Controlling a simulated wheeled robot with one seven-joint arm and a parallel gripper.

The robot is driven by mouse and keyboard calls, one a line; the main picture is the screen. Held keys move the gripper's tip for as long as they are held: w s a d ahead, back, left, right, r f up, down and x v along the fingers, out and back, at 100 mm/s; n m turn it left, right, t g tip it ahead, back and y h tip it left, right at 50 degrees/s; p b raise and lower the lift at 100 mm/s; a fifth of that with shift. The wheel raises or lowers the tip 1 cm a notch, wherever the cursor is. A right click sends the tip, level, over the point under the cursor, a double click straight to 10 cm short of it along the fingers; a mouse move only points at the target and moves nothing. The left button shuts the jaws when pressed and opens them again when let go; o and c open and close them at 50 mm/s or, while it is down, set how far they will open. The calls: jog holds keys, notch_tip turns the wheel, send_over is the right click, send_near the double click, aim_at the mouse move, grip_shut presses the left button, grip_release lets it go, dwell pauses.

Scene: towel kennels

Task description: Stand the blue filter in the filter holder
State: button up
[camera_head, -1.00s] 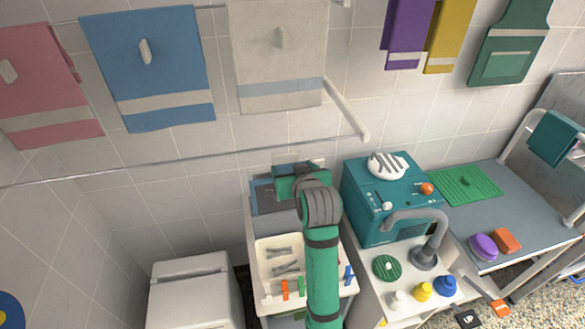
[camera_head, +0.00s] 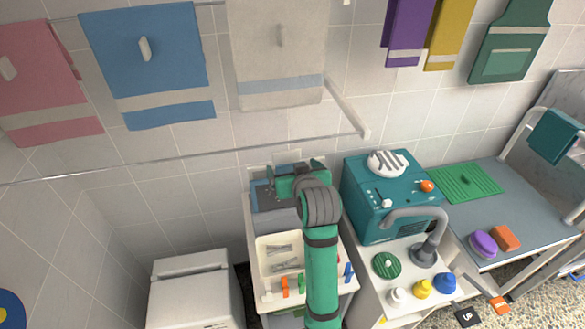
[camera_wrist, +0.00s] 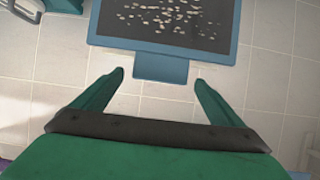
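The blue filter (camera_wrist: 160,68) is a blue frame around a dark, pale-flecked mesh with a blue tab, seen at the top of the wrist view. The tab lies ahead of and between my fingertips, with a gap on each side. In the head view the filter (camera_head: 261,196) shows in part behind my gripper (camera_head: 295,170), by the tiled wall. My gripper, also in the wrist view (camera_wrist: 160,78), is open and holds nothing. The filter holder cannot be made out clearly; my gripper and arm hide part of that spot.
A white tray (camera_head: 262,255) with metal tools and coloured clips lies in front. A white cabinet (camera_head: 195,290) stands lower left. Towels hang above.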

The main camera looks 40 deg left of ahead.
jog(key=v, duration=1)
jog(key=shift+s+d, duration=0.2)
jog(key=shift+d, duration=0.1)
jog(key=s+d+f+m+t+h, duration=0.25)
jog(key=s+d+f+m, duration=0.2)
jog(key=d+f, duration=0.5)
jog(key=s+d+f+m+t+h, duration=0.25)
jog(key=d+f+m, duration=0.35)
jog(key=f, duration=0.6)
jog(key=s+d+h, duration=0.1)
jog(key=s+d, duration=0.3)
jog(key=s, duration=0.4)
jog(key=s+d+t+h, duration=0.1)
jog(key=s+d+h, duration=0.1)
jog(key=s+d, duration=0.3)
jog(key=s+d+f+t+h, duration=0.1)
jog(key=s+d, duration=0.4)
jog(key=s, duration=0.6)
jog(key=shift+s+d+n+h, duration=0.2)
jog(key=shift+n+h, duration=0.1)
jog(key=shift+n, duration=0.05)
